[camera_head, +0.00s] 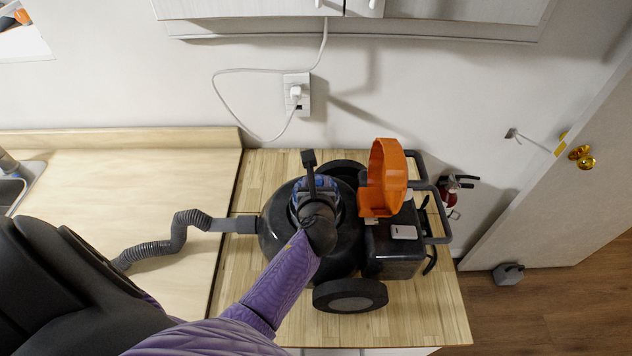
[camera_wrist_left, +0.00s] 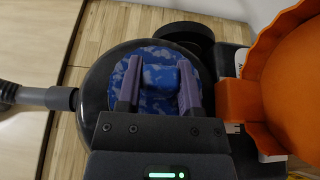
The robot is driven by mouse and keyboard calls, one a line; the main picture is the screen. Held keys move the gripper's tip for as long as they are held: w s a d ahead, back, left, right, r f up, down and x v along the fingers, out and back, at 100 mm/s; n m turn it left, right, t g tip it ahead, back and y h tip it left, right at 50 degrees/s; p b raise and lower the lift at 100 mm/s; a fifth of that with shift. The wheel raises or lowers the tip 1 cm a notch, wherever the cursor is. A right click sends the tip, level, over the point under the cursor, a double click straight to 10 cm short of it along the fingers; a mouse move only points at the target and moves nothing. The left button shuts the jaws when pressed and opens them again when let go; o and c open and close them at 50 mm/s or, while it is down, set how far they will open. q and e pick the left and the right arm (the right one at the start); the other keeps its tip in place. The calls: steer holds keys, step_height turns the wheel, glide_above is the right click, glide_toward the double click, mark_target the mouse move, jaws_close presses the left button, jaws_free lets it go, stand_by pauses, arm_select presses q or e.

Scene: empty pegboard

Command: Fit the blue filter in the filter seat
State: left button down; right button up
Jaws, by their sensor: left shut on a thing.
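The blue filter (camera_wrist_left: 160,78), with a mottled blue and white pattern, is between the fingers of my left gripper (camera_wrist_left: 160,92) in the left wrist view. In the head view my left gripper (camera_head: 314,190) is over the round top of the black vacuum (camera_head: 275,232), and only a little of the blue filter shows around it. My left gripper is shut on the filter. The filter seat is hidden under the filter and gripper, so I cannot tell whether the filter touches it. My right gripper is not in view.
An orange cover (camera_head: 388,178) stands upright on the vacuum's right part, close to my left gripper. A grey hose (camera_head: 178,232) runs off to the left. The vacuum's wheel (camera_head: 350,296) and black handle (camera_head: 432,200) stick out. The wooden counter (camera_head: 425,315) is clear at front right.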

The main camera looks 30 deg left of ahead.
arm_select(q)
steer(key=shift+f+b, duration=1.9)
steer(key=shift+f, duration=0.35)
steer(key=shift+c, duration=0.9)
jaws_free()
steer(key=p+v, duration=0.2)
steer(key=v, duration=0.8)
steer(key=shift+f, duration=0.1)
